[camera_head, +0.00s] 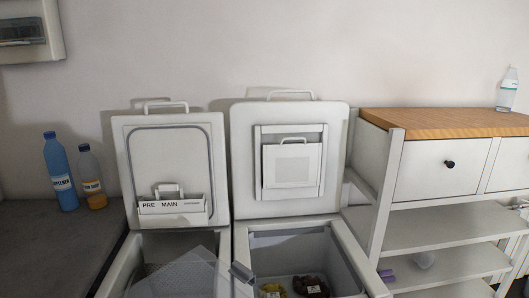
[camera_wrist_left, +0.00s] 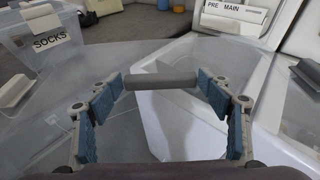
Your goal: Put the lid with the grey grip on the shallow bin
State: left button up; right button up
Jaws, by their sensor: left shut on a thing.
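The clear lid's grey grip (camera_wrist_left: 160,81) is a round bar in the left wrist view. My left gripper (camera_wrist_left: 160,88) is shut on it, with a blue finger pad at each end. A clear panel (camera_wrist_left: 85,108) spreads below and left of the grip; its edges are hard to separate from what lies behind. A translucent sheet (camera_head: 182,273) also shows low in the head view, over the left toploader's opening. A clear bin marked SOCKS (camera_wrist_left: 50,55) stands at the upper left of the left wrist view. I cannot tell which bin is the shallow one. My right gripper is not in view.
The left toploader's raised cover (camera_head: 180,145) and the right one's (camera_head: 242,150) stand open against the wall. Two bottles stand on the dark counter (camera_head: 60,242) at left. A white cabinet (camera_head: 440,172) stands at right. A light block (camera_wrist_left: 15,90) shows at the wrist view's left edge.

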pick_arm(q)
jog(key=shift+s+g+y, duration=0.1)
jog(key=shift+g+y, duration=0.2)
jog(key=shift+w+r+t+h, duration=0.2)
jog(key=shift+r+t+h, duration=0.05)
jog(key=shift+t+h, duration=0.15)
jog(key=shift+w+m+t+h, duration=0.15)
jog(key=shift+m+t+h, duration=0.55)
jog(key=shift+m, duration=0.4)
jog(key=shift+f+m+t+h, duration=0.1)
jog(key=shift+m+t+h, duration=0.3)
jog(key=shift+m+h, duration=0.2)
jog(key=shift+s+f+m+t+h, duration=0.2)
jog(key=shift+s+m+t+h, duration=0.1)
jog(key=shift+s+h, duration=0.15)
